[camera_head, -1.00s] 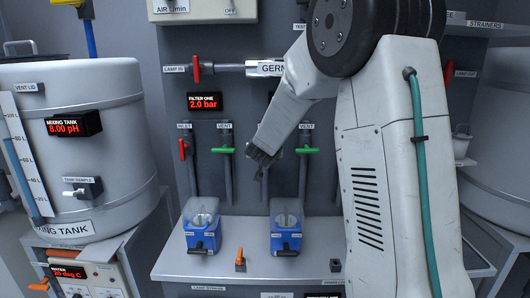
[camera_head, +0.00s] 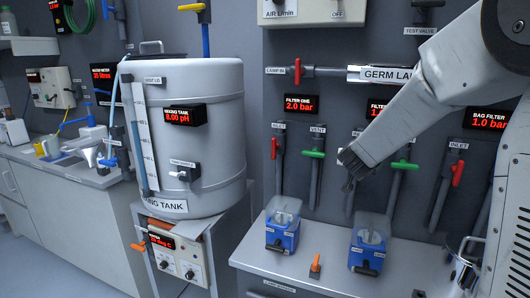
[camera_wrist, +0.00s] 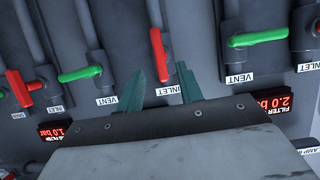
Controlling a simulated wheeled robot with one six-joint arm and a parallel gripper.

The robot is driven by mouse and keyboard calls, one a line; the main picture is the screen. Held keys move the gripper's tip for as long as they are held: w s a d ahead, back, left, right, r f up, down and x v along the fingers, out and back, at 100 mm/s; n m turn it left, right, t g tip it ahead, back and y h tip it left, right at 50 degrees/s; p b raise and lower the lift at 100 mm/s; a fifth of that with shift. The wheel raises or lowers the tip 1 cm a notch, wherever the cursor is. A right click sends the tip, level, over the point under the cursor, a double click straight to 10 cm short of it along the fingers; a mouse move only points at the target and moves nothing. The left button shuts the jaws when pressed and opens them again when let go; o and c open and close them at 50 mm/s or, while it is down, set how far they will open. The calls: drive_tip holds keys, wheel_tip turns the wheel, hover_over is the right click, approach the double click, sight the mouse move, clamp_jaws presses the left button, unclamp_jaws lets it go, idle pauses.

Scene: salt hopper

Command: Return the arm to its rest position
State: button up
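My gripper (camera_head: 350,183) hangs at the end of my arm, in front of the filter wall. A red inlet handle (camera_wrist: 159,54) shows beyond that gap. My arm rises at the right of the head view, bent, and hides part of the wall there.
Blue units (camera_head: 283,237) and (camera_head: 366,262) stand on the bench (camera_head: 325,243) below my gripper. Green vent handles (camera_head: 313,154) and (camera_head: 403,165) stick out from the wall. The mixing tank (camera_head: 215,135) stands left. A side counter (camera_head: 75,172) lies further left.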

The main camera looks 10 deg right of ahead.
drive_tip(key=s+a+f+n+g+y, duration=0.1)
drive_tip(key=a+f+y, duration=0.3)
drive_tip(key=a+f, duration=0.15)
drive_tip(key=s+a+n+g+y, duration=0.3)
drive_tip(key=s+a+g+y, duration=0.15)
drive_tip(key=s+a, duration=0.7)
drive_tip(key=s+r+n+g, duration=0.1)
drive_tip(key=s+r+g, duration=0.1)
drive_tip(key=s, duration=1.1)
drive_tip(key=s+a+r+n+g, duration=0.1)
drive_tip(key=s+r+g, duration=0.1)
drive_tip(key=s, duration=1.2)
drive_tip(key=shift+s+a+r+n+h, duration=0.15)
drive_tip(key=shift+s+r+n+h, duration=0.1)
drive_tip(key=shift+r+n+h, duration=0.2)
drive_tip(key=shift+g, duration=0.25)
